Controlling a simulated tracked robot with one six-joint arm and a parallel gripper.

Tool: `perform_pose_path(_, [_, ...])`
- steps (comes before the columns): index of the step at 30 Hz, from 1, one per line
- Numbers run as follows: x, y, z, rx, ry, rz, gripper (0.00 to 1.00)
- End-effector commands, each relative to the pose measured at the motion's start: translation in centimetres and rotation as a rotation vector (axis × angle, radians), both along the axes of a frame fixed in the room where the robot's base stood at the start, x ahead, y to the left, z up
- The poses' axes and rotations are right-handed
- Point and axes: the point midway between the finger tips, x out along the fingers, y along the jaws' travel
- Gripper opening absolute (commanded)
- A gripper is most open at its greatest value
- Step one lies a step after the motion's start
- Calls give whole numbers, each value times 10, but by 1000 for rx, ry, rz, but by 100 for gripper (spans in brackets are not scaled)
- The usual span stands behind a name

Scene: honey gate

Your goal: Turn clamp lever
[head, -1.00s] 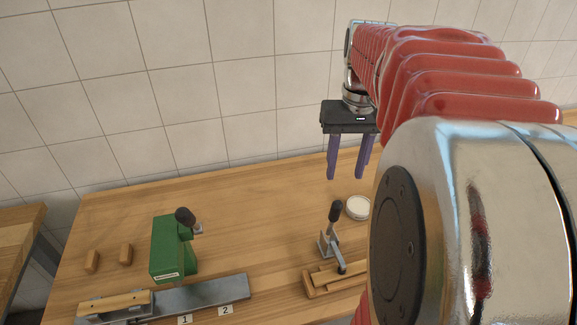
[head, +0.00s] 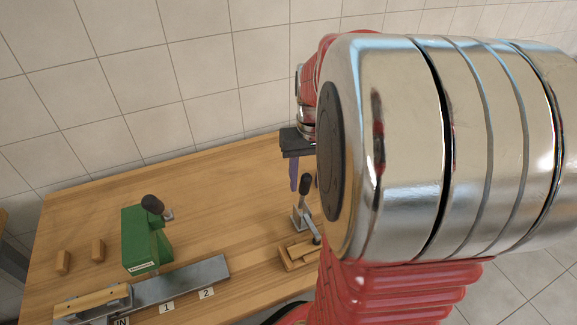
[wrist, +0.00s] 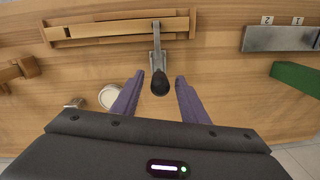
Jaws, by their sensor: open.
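The clamp lever (head: 304,184) has a black knob on a grey metal clamp (head: 301,218) and stands upright in the head view. In the wrist view the black knob (wrist: 160,83) appears between the tips of my open gripper (wrist: 160,76), with the clamp (wrist: 157,58) just beyond. I cannot tell how deep the knob sits between the fingers. In the head view one purple finger (head: 294,174) shows close behind and left of the knob; my arm hides most of the gripper.
The clamp stands at a wooden fixture (wrist: 95,31). A white round dish (wrist: 109,96) lies near the left finger. A green block with a black-knobbed lever (head: 142,240) stands by a grey rail (head: 185,280) with number labels. The table's middle is clear.

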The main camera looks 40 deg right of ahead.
Motion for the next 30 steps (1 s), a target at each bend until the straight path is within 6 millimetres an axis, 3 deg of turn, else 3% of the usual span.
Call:
perform_pose_path(4, [0,0,-11,0,1,0,40])
perform_pose_path(14, [0,1,-13,0,0,0,39])
perform_pose_path(30, [0,1,-13,0,0,1,2])
